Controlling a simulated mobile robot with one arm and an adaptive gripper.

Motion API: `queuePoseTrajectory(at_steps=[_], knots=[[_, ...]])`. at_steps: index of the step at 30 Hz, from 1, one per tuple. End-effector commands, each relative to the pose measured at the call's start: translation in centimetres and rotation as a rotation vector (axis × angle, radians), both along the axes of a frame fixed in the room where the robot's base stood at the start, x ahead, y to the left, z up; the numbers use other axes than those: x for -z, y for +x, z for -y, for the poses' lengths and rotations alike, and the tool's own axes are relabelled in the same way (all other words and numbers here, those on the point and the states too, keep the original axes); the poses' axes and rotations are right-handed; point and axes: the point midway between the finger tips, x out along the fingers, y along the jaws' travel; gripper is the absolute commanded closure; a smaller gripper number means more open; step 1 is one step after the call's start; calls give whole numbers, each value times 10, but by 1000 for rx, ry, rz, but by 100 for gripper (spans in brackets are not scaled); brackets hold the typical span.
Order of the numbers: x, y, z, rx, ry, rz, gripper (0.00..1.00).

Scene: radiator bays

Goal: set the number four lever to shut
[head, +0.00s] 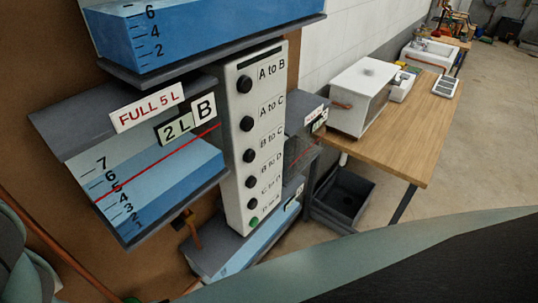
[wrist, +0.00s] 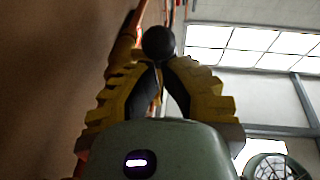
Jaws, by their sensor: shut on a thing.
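In the wrist view my gripper (wrist: 160,66) has its two yellow and black fingers closed in around a lever with a round black knob (wrist: 158,43). The knob stands just beyond the fingertips, and the lever's shaft between the fingers is mostly hidden. An orange-red pipe (wrist: 122,48) runs along the brown wall just left of the fingers. No number shows on the lever, so I cannot tell which one it is or its set position. The head view shows neither the gripper nor the lever.
In the head view a white panel (head: 236,150) with several black buttons stands among blue-filled tanks (head: 182,38). A wooden table (head: 405,140) holds a white box (head: 362,95). A dark bin (head: 345,195) is beneath. Open floor (head: 490,150) lies at right.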

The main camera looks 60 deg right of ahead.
Motion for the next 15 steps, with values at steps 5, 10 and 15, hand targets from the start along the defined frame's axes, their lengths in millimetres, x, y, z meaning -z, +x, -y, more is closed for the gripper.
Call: queuePoseTrajectory(at_steps=[5, 10, 15], knots=[[18, 3, -3, 9, 116, 7, 100], [20, 3, -6, 7, 201, 13, 100], [21, 2, -10, 5, 254, 20, 100]])
